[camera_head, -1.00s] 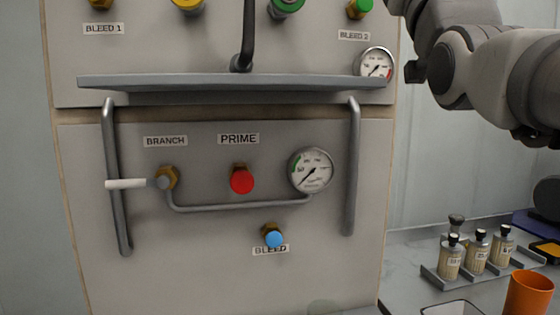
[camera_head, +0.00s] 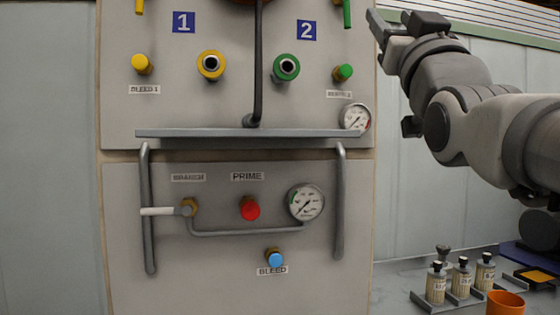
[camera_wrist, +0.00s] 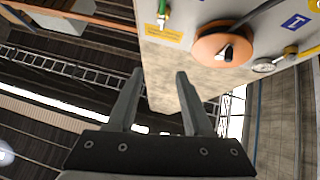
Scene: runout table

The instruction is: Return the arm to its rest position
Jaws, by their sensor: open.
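My arm (camera_head: 470,125) reaches in from the right edge in the head view, raised and bent beside the panel. My gripper (camera_wrist: 160,74) is open in the wrist view, its two dark fingers apart with nothing between them. In the head view its end (camera_head: 378,25) is at the upper right, by the panel's right edge. The wrist view is tilted and looks up past the panel (camera_wrist: 172,65) to the ceiling. An orange round fitting (camera_wrist: 225,45) with a dark centre shows beyond the fingers.
The grey panel (camera_head: 130,230) carries a projecting shelf (camera_head: 245,133), handrails (camera_head: 340,200), a red PRIME knob (camera_head: 250,209), a blue BLEED knob (camera_head: 275,259) and gauges (camera_head: 306,202). Small bottles (camera_head: 461,276) and an orange cup (camera_head: 505,303) stand on the bench at lower right.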

